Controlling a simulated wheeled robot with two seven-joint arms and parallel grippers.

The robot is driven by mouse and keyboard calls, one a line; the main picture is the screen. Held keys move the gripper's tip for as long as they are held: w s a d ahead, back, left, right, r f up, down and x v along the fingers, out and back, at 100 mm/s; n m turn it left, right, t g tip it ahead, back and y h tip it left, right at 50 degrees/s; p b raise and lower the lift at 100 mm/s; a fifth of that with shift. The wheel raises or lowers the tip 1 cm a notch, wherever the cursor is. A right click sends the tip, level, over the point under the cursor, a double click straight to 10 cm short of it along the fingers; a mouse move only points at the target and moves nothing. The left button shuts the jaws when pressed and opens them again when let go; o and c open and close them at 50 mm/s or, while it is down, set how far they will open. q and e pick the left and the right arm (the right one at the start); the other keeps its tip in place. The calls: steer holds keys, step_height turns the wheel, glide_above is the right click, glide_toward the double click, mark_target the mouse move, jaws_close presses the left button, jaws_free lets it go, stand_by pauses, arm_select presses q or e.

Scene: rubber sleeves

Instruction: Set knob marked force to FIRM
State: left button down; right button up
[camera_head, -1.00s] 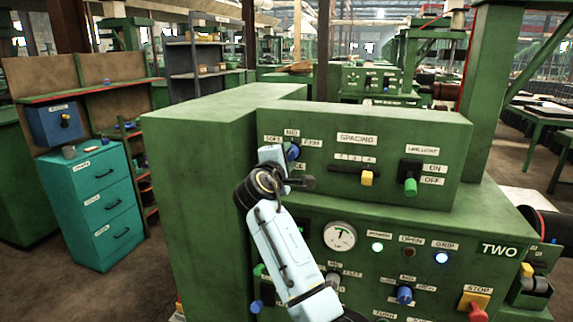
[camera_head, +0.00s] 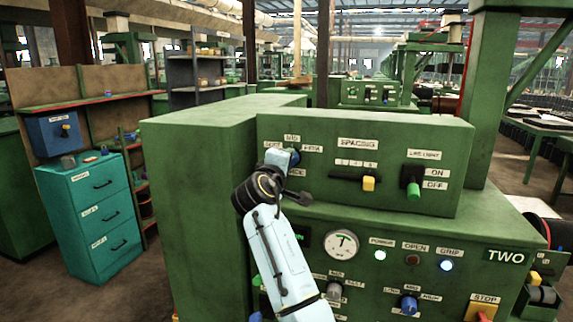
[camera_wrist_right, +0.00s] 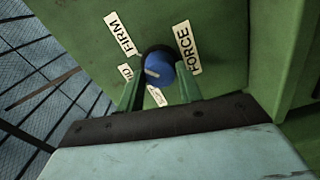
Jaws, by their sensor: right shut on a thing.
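The blue force knob (camera_wrist_right: 160,68) sits on the green panel between the labels FORCE (camera_wrist_right: 186,47) and FIRM (camera_wrist_right: 121,34) in the right wrist view. A MID label (camera_wrist_right: 126,75) and a partly hidden SOFT label (camera_wrist_right: 156,96) lie near it. The knob's white mark points roughly toward MID. The fingers of my right gripper (camera_wrist_right: 158,84) stand on either side of the knob, shut on it. In the head view the knob (camera_head: 295,156) shows just beyond my right gripper (camera_head: 282,160), which hides part of it. My left gripper is out of view.
Below are a gauge (camera_head: 341,244), lamps, another blue knob (camera_head: 409,304) and a stop switch (camera_head: 480,311). A teal drawer cabinet (camera_head: 92,213) stands left.

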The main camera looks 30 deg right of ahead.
steer(key=o, duration=1)
steer(key=b+v, duration=0.1)
steer(key=v, duration=1.2)
steer(key=shift+s+a, duration=0.1)
steer(key=shift+s, duration=0.1)
